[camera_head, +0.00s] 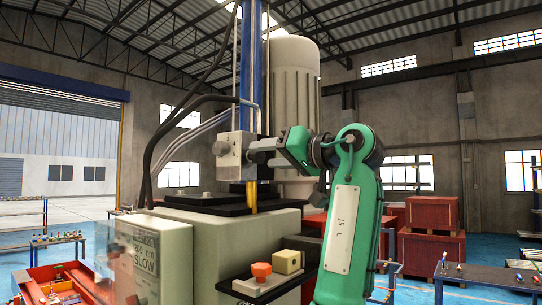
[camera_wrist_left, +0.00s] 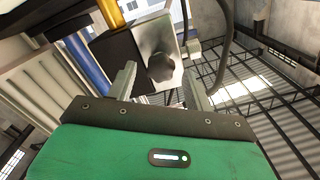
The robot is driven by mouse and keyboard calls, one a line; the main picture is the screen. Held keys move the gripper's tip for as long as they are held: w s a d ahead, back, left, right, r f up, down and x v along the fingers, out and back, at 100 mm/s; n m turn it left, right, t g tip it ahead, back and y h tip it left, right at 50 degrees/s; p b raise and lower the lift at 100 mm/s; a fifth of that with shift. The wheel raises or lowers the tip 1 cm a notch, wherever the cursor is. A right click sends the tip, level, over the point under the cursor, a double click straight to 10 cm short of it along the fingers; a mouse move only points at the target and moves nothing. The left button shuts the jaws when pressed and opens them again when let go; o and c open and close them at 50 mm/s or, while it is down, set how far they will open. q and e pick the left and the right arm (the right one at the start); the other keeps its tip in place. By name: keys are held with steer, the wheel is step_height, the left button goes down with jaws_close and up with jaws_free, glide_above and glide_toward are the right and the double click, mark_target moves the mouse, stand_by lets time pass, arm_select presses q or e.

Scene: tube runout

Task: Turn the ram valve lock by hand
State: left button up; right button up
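The ram valve is a grey block (camera_head: 232,152) on the machine column in the head view. The same block (camera_wrist_left: 154,38) fills the upper middle of the left wrist view. A dark lobed knob (camera_wrist_left: 160,67) on its face is the lock. My left gripper (camera_wrist_left: 159,71) is open, with one finger on each side of the knob in the picture; I see gaps and no clear contact. In the head view my left gripper (camera_head: 264,148) reaches the block from the right, on my green arm, and hides the side it faces. My right gripper is in neither view.
A black shelf (camera_head: 240,289) with an orange knob (camera_head: 261,271) and a yellow block (camera_head: 288,262) juts from the machine below the arm. Hoses (camera_head: 160,135) hang left of the column. Red crates (camera_head: 431,250) stand behind on the right.

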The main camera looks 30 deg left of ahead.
arm_select(q)
steer(key=shift+d, duration=0.1)
steer(key=d, duration=0.6)
steer(key=shift+s, duration=0.25)
steer(key=s+d+b, duration=0.1)
steer(key=d+b, duration=0.4)
steer(key=d, duration=0.8)
steer(key=shift+d, duration=0.35)
